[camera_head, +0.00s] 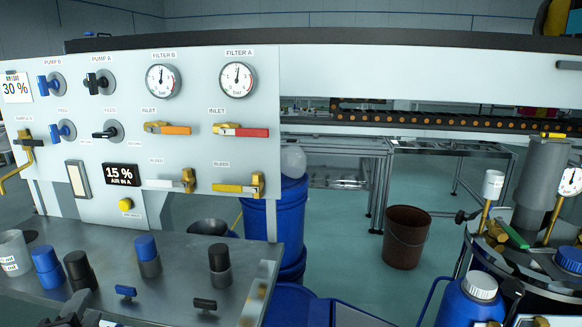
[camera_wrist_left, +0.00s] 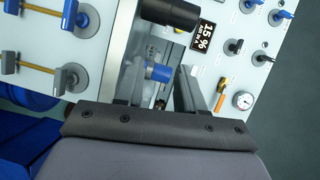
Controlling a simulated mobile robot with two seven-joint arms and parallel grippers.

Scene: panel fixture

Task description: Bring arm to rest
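In the left wrist view my left gripper (camera_wrist_left: 160,88) has its two fingers apart, with a gap between them. A blue-topped piece (camera_wrist_left: 160,72) shows in the line of sight between the fingers; I cannot tell its distance, and no grip on it shows. In the head view only a dark bit of my left gripper (camera_head: 76,321) shows at the bottom left edge, low in front of the bench; its fingers cannot be made out there. My right gripper is in neither view.
The upright panel (camera_head: 140,120) carries gauges, knobs and valve handles. The metal bench (camera_head: 180,280) below bears blue-topped and black-topped cylinders and small handles. A blue barrel (camera_head: 257,222) and brown bucket (camera_head: 405,237) stand beyond. A round-topped vessel (camera_head: 545,290) with fittings is at right.

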